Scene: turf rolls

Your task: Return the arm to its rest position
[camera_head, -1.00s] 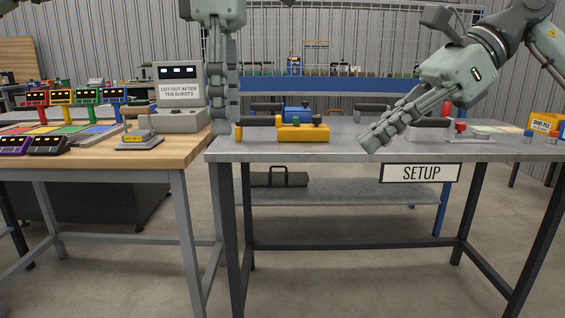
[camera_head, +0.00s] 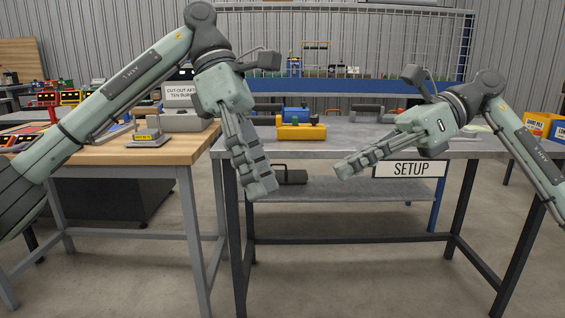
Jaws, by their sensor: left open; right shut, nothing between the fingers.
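My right gripper (camera_head: 343,170) points left and slightly down, in front of the grey table's front edge near the SETUP sign (camera_head: 410,170). It is shut and empty. Neither gripper touches an object that I can see.
The wooden table (camera_head: 170,152) bears a grey device with a yellow label (camera_head: 148,138). A dark case (camera_head: 291,176) lies on the lower shelf.

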